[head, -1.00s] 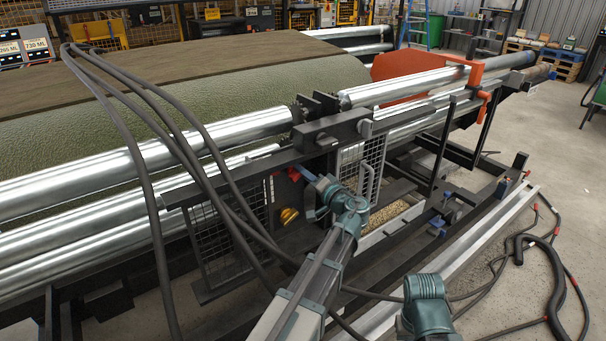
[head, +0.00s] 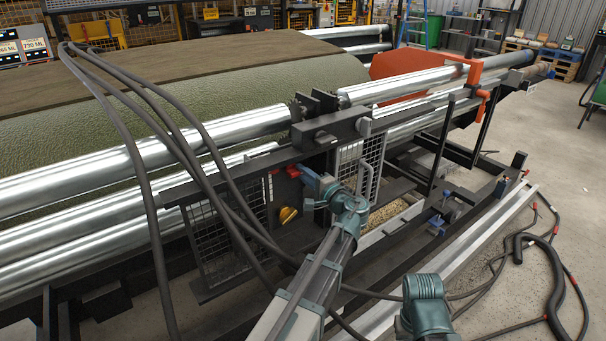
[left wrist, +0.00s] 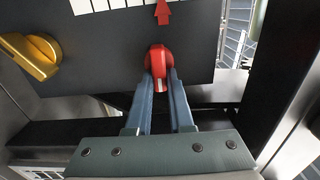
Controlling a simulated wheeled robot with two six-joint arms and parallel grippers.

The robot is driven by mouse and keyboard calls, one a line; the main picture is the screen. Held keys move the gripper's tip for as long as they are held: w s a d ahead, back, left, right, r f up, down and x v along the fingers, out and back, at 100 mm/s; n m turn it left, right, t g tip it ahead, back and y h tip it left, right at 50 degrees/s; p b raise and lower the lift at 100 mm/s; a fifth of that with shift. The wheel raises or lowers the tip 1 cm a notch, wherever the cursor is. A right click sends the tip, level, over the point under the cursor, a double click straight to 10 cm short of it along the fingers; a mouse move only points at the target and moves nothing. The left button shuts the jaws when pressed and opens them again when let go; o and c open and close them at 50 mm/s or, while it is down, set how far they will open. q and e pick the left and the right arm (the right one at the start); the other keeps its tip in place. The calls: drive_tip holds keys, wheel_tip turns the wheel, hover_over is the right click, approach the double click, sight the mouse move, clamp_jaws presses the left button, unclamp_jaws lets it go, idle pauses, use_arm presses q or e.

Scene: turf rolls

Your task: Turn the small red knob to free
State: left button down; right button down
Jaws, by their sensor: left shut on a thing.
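The small red knob (left wrist: 158,60) sits on a dark panel (left wrist: 105,60) in the left wrist view. Its grip bar runs nearly up and down the picture, with a pale mark near its lower end. My left gripper (left wrist: 158,78) is shut on the knob, one blue-grey finger on each side. In the head view my left gripper (head: 308,180) reaches the panel, and a bit of the red knob (head: 292,171) shows at its tips. A red arrow (left wrist: 162,13) on the panel above the knob points up toward a white marked strip (left wrist: 110,3). My right gripper is not in view.
A larger yellow knob (left wrist: 38,55) is on the same panel, left of the red one; it also shows in the head view (head: 287,215). Wire mesh guards (head: 360,160) flank the panel. Dark hoses (head: 150,200) hang in front of the rollers (head: 120,155).

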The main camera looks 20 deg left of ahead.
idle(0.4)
use_arm(q)
drive_tip(key=c, duration=0.8)
unclamp_jaws()
drive_tip(key=shift+d, duration=0.1)
drive_tip(key=v, duration=1.3)
drive_tip(key=shift+s+d, duration=0.2)
drive_tip(key=shift+s, duration=0.05)
